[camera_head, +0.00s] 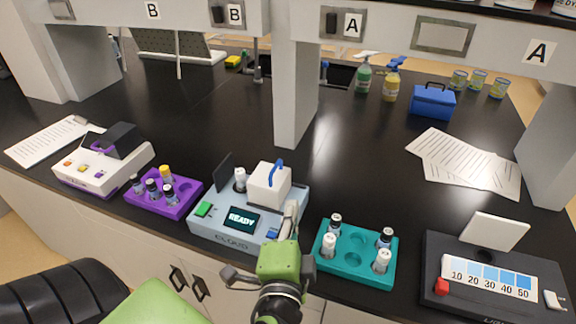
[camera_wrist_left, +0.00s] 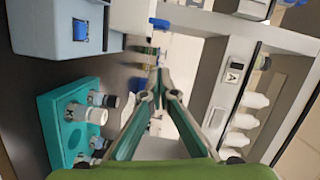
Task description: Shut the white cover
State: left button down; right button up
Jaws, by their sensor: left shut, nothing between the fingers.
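A white flap (camera_head: 494,232) stands tilted up at the back of the black device (camera_head: 440,303) at the right. A white block-shaped cover with a blue handle (camera_head: 268,187) sits on the light-blue device (camera_head: 205,225), whose screen reads READY. My left gripper (camera_head: 291,207) is shut and empty, at the front right of the light-blue device, below the white block in the picture. I cannot tell whether it touches the device. In the left wrist view its closed fingertips (camera_wrist_left: 160,76) point past the light-blue device (camera_wrist_left: 62,30). My right gripper is not in view.
A teal rack (camera_head: 355,270) with several vials stands between the light-blue and black devices. A purple rack (camera_head: 150,207) and a white device (camera_head: 75,178) are at the left. Papers (camera_head: 470,165) lie behind the black device. A grey post (camera_head: 296,100) rises mid-bench.

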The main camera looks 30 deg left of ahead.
aim_at(279, 185)
pick_arm(q)
jog(key=shift+m, duration=0.3)
jog(key=w+a+p, duration=0.2)
jog(key=w+a, duration=0.1)
jog(key=w, duration=0.1)
jog(key=w+a+p, duration=0.3)
jog(key=w+a, duration=0.1)
jog(key=shift+w+a+r, duration=0.1)
jog(key=shift+w+r, duration=0.05)
jog(key=shift+a+f+p, duration=0.2)
jog(key=shift+a+p, duration=0.15)
jog(key=shift+a, duration=0.1)
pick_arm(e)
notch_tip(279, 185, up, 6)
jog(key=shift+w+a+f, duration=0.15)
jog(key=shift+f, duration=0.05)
pick_arm(q)
jog(key=shift+s+a, duration=0.2)
jog(key=shift+a, duration=0.15)
jog(key=s+a, duration=0.2)
jog(key=a, duration=0.6)
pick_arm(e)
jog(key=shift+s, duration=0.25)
